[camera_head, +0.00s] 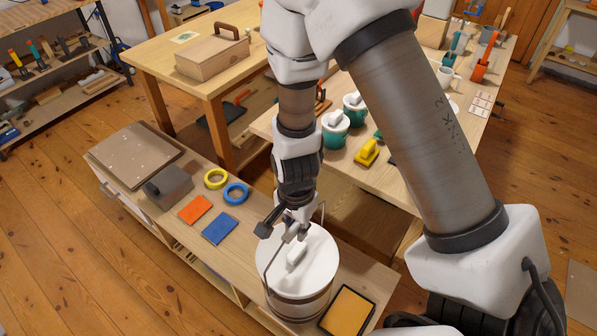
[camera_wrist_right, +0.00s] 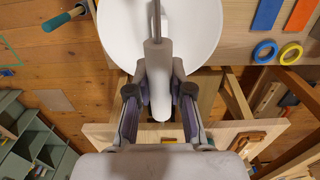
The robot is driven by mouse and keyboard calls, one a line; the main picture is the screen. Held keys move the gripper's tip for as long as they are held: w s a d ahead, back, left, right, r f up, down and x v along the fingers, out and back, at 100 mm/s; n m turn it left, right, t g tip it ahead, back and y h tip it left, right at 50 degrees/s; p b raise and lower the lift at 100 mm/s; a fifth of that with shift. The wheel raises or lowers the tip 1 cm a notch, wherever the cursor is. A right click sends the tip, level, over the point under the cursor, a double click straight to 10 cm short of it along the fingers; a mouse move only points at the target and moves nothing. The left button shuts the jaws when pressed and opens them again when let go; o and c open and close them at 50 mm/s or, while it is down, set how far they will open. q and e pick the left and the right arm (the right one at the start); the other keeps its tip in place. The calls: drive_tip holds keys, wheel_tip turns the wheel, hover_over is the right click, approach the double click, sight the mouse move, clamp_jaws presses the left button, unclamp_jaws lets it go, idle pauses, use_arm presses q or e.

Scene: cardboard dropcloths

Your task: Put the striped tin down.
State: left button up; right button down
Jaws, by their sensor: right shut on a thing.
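The striped tin (camera_head: 299,300) has brown and pale bands, a white lid with a pale block-shaped knob, and a wire bail handle. It is upright at the front right part of the low wooden bench (camera_head: 262,205). I cannot tell whether its base touches the bench top. My right gripper (camera_head: 287,224) is above the lid, shut on the grip of the bail. In the right wrist view the fingers (camera_wrist_right: 160,98) close on either side of the pale grip (camera_wrist_right: 157,62), with the white lid (camera_wrist_right: 118,35) behind. My left gripper is not in view.
A yellow pad in a dark frame (camera_head: 347,311) lies close to the tin's right. A longer table (camera_head: 345,163) stands behind.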

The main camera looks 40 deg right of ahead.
drive_tip(key=w+f+p, duration=0.4)
drive_tip(key=w+p, duration=0.1)
drive_tip(key=w, duration=0.7)
drive_tip(key=shift+w+f, duration=0.35)
drive_tip(key=c, duration=1.1)
unclamp_jaws()
drive_tip(key=shift+s, duration=0.15)
drive_tip(key=shift+o, duration=0.2)
